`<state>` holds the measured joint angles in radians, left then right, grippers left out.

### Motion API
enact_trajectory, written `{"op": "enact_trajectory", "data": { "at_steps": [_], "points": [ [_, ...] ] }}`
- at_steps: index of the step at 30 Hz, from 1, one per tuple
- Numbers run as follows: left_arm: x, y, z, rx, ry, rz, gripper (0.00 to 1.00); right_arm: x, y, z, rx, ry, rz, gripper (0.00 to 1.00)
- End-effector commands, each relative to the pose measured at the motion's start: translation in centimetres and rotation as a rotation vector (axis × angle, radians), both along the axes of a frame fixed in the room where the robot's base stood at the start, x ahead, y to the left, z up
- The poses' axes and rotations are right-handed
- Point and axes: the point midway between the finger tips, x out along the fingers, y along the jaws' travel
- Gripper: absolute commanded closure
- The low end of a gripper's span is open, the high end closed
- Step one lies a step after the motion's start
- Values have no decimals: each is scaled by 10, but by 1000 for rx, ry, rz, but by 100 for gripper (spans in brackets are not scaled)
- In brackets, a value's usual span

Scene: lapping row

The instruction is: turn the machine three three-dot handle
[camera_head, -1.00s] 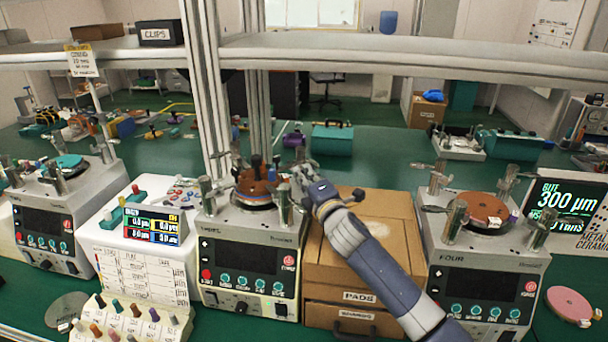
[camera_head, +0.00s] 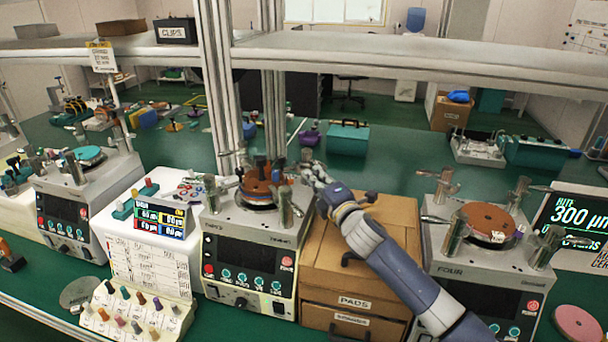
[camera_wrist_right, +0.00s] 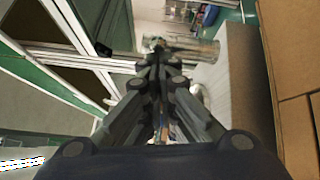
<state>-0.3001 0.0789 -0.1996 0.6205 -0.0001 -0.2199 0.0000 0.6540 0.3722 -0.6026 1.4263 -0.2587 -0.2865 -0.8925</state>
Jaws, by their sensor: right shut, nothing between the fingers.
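Machine three (camera_head: 243,250) stands in the middle of the head view, with an orange-brown disc (camera_head: 258,199) on top and several metal posts with cross handles around it. I cannot make out dots on any handle. My right gripper (camera_head: 309,170) is at the machine's back right corner, close to a metal handle there (camera_head: 306,155). In the wrist view a metal handle (camera_wrist_right: 196,48) lies across just beyond the shut fingertips (camera_wrist_right: 160,56). Nothing is between the fingers; whether they touch the handle I cannot tell. My left gripper is out of view.
Cardboard drawers labelled PADS (camera_head: 354,301) stand right of machine three, under my right arm. Machine four (camera_head: 480,285) stands further right. A white box with a small display (camera_head: 160,219) is to the left. A shelf (camera_head: 400,52) crosses above; its upright (camera_head: 221,100) stands behind machine three.

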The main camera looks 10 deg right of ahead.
Motion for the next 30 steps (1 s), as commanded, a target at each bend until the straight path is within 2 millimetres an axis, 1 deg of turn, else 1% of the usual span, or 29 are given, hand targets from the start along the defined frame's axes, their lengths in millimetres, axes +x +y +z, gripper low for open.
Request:
{"op": "enact_trajectory", "data": {
  "at_steps": [3, 15, 21, 30],
  "points": [
    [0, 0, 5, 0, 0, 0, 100, 0, -9, 1, -1, 1, -11, 100],
    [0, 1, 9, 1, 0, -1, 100, 10, -33, 1, 0, 0, -12, 100],
    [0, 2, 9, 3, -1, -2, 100, 15, -41, 0, -2, 0, -12, 100],
    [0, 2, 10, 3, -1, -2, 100, 18, -45, 0, 0, 0, -11, 100]
  ]
}}
